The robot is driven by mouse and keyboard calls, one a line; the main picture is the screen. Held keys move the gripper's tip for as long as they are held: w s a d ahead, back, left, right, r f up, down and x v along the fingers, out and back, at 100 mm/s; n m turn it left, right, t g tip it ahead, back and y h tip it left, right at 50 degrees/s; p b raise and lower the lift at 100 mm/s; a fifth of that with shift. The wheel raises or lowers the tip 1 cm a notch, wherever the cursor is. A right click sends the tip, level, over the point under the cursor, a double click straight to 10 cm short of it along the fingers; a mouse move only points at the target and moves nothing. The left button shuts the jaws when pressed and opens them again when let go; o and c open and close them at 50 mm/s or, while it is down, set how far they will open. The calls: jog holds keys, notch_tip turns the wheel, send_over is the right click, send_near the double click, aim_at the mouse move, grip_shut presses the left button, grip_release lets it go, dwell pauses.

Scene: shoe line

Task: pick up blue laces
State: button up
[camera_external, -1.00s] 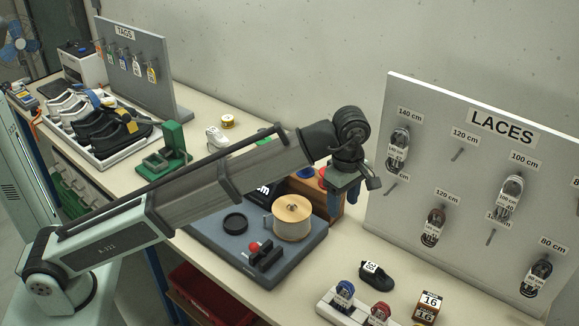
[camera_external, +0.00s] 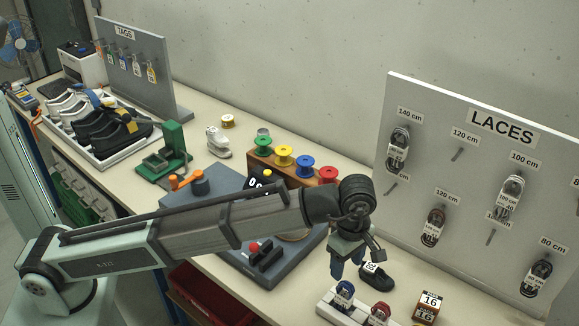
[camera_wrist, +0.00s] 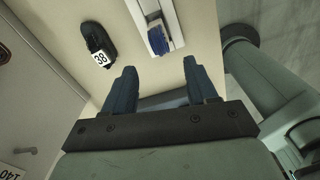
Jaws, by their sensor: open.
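The blue laces (camera_external: 343,294) are a small dark blue bundle with a white label, lying in the white holder (camera_external: 327,308) near the front of the bench. In the wrist view the blue laces (camera_wrist: 158,40) lie in a slot of the white holder (camera_wrist: 137,14), just beyond the fingertips. My gripper (camera_external: 347,268) hangs above and behind the holder, close to the laces, and points down. In the wrist view my gripper (camera_wrist: 159,66) is open, with nothing between its two blue fingers.
Red laces (camera_external: 379,314) sit beside the blue ones. A black shoe piece (camera_external: 379,279) with a number tag lies close to my gripper. An orange-brown box (camera_external: 428,305) marked 16 stands to the right. The LACES board (camera_external: 470,190) rises behind. Coloured spools (camera_external: 284,156) stand left.

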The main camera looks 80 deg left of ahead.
send_over(339, 289)
jog(key=f, duration=0.4)
jog(key=w+f, duration=0.1)
jog(key=shift+d+f, duration=0.1)
jog(key=shift+f, duration=0.3)
jog(key=shift+s+a+f, duration=0.1)
jog(key=shift+s+f, duration=0.05)
jog(key=shift+f, duration=0.7)
jog(key=shift+s+a+f, duration=0.1)
jog(key=shift+a+f, duration=0.05)
jog(key=shift+f, duration=0.7)
jog(key=shift+s+a+f, duration=0.1)
jog(key=shift+s+f, duration=0.05)
jog(key=shift+f, duration=0.7)
jog(key=shift+c, duration=0.4)
grip_shut()
